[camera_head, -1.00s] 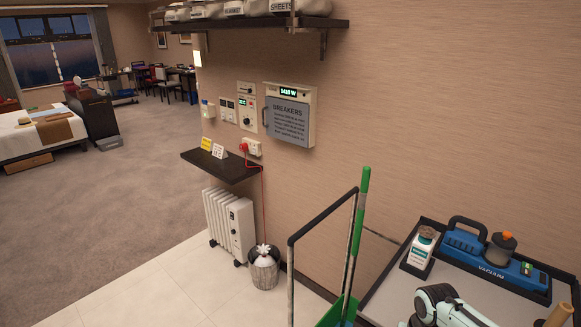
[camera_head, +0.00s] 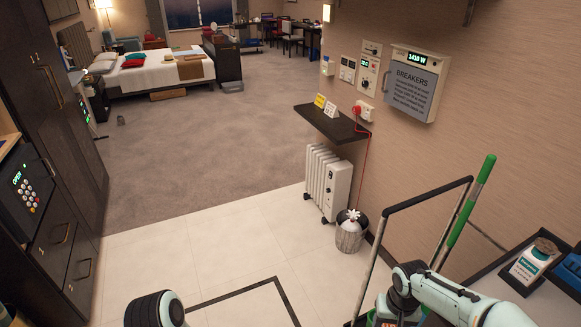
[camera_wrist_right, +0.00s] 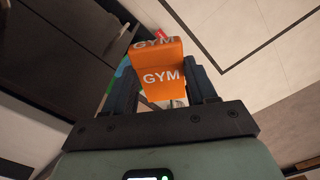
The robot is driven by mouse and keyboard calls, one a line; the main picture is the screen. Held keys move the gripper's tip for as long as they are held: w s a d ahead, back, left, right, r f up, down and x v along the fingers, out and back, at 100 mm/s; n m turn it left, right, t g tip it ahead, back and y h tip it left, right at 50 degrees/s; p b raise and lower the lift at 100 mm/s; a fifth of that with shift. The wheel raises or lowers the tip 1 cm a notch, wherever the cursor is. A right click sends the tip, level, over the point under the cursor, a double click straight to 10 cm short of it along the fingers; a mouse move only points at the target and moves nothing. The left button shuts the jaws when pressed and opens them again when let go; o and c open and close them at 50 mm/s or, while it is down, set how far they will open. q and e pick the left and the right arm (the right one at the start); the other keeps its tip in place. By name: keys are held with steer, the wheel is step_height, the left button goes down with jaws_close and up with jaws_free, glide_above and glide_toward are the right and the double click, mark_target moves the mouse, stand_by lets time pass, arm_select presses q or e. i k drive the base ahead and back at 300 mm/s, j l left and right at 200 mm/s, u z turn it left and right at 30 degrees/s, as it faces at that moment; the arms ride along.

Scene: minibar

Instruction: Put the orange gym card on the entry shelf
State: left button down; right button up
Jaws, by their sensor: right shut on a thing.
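The orange gym card (camera_wrist_right: 163,82) is between the fingers of my right gripper (camera_wrist_right: 162,72), which is shut on it in the right wrist view. Its white GYM lettering faces the camera. A dark shelf (camera_head: 345,133) on the right wall, below the switches, fits the entry shelf. A yellow sign (camera_head: 319,100) and a white sign (camera_head: 331,110) stand on it. My left gripper is out of view; only part of my left arm shows at the bottom.
A white radiator (camera_head: 327,185) and a bin (camera_head: 350,232) stand on the floor below the shelf. A cart with a dark handle (camera_head: 428,192) and a green-handled tool (camera_head: 467,215) is at the right. Dark cabinets line the left. The tiled floor between is mostly clear.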

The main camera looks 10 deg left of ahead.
mark_target(336, 128)
steer(key=i+j+u, duration=0.25)
steer(key=i, duration=0.2)
steer(key=i+l+u, duration=0.1)
steer(key=i+u, duration=0.2)
steer(key=i, duration=3)
steer(key=i+z, duration=0.4)
steer(key=i+j+z, duration=0.25)
steer(key=z, duration=0.2)
steer(key=i, duration=0.1)
